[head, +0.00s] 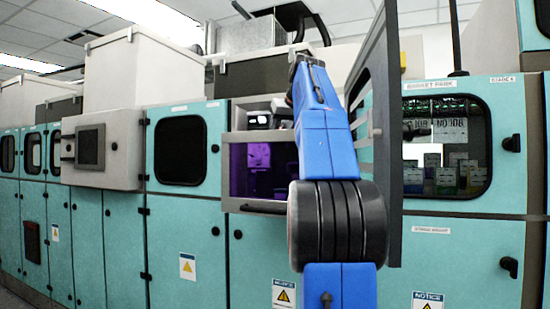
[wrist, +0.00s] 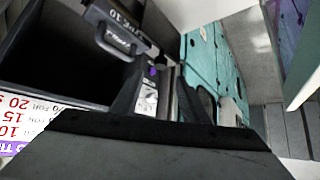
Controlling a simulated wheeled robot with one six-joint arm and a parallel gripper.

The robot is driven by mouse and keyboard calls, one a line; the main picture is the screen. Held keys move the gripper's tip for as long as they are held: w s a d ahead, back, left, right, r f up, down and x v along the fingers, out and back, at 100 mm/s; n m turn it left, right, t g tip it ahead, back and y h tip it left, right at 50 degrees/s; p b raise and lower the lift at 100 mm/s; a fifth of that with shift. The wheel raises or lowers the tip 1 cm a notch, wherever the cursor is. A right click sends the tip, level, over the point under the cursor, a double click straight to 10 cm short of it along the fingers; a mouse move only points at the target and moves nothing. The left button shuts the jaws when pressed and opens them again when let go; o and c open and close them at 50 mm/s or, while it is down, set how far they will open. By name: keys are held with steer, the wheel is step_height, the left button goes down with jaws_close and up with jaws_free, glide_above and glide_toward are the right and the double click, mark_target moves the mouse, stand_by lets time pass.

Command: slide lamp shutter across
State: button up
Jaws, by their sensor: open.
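I cannot tell for sure which part is the lamp shutter. In the wrist view a dark piece with a raised handle and pale lettering (wrist: 122,38) lies ahead of my gripper, and may be it. My gripper (wrist: 157,95) is open, with its two dark fingers apart. A small grey-white part with a purple spot (wrist: 150,98) shows between the fingers. I cannot tell whether the fingers touch anything. In the head view my blue arm reaches into an open bay above a purple-lit window (head: 250,168). The arm hides part of the bay and most of my gripper.
An open grey door (head: 385,190) stands close to the right of my arm. Teal cabinets (head: 185,235) line both sides. A grey box with a dark screen (head: 105,150) juts out at left. A printed sign (wrist: 35,120) lies left of the gripper in the wrist view.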

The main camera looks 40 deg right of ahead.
steer(key=x, duration=0.8)
steer(key=shift+c, duration=0.4)
steer(key=shift+s, duration=0.15)
jaws_close()
